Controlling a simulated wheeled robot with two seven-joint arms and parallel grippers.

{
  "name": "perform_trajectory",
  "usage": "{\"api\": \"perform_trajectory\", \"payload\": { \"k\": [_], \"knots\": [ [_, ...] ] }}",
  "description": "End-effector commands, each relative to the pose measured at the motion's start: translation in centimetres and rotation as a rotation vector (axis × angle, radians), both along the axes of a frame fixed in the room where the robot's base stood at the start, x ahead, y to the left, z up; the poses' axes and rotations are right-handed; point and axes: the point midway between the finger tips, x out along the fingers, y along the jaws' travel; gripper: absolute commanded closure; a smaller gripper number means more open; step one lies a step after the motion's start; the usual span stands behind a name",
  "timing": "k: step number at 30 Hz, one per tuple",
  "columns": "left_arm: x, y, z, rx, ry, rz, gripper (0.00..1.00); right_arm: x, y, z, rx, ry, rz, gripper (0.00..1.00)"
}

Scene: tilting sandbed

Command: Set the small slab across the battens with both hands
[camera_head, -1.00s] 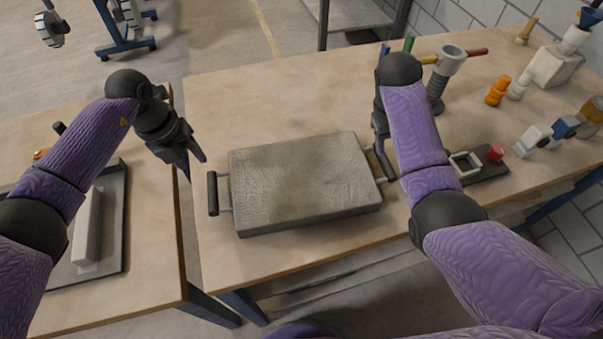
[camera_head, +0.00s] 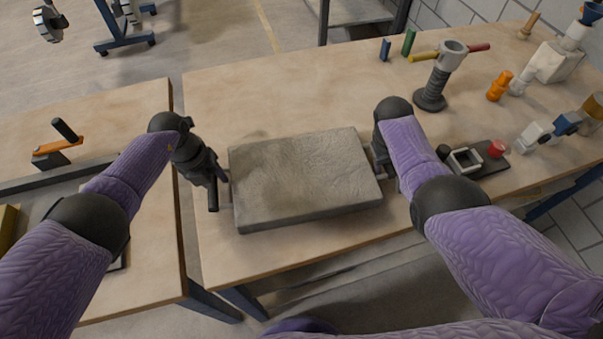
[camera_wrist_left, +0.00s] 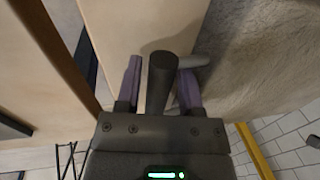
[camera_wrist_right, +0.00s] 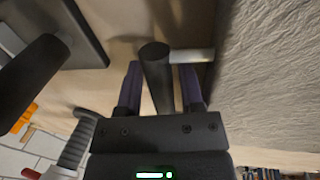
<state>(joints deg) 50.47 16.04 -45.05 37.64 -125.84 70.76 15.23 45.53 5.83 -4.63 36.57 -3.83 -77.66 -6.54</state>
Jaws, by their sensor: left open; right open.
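The grey, rough-topped slab (camera_head: 305,178) lies flat on the main table, with a dark bar handle at each short end. My left gripper (camera_head: 217,180) is at the left handle (camera_head: 213,198). In the left wrist view its open fingers (camera_wrist_left: 160,88) stand either side of that handle (camera_wrist_left: 160,70). My right gripper (camera_head: 384,162) is at the right end. In the right wrist view its open fingers (camera_wrist_right: 160,90) straddle the right handle (camera_wrist_right: 155,70), which the arm hides in the head view. I cannot make out the battens.
A grey stand with coloured handles (camera_head: 432,95), an orange piece (camera_head: 499,86) and a dark base with a red knob (camera_head: 496,148) are on the right. The table behind the slab is clear. An orange clamp-like tool (camera_head: 58,148) sits on the left table.

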Motion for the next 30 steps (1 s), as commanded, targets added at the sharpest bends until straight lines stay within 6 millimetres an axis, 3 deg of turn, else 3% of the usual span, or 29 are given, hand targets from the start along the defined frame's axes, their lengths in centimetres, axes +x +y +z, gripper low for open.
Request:
{"api": "perform_trajectory", "payload": {
  "k": [1,8,30],
  "knots": [
    [0.0,0.01,0.01,0.0,0.0,0.0,0.52,0.0,0.01,0.0,0.0,0.0,0.0,0.52],
    [0.0,0.01,0.02,0.0,0.0,0.0,1.0,0.0,0.01,0.01,0.0,0.0,0.0,1.0],
    [0.0,0.03,0.04,0.0,0.0,0.001,1.0,0.0,0.0,0.03,0.0,0.0,0.0,1.0]
  ]
}}
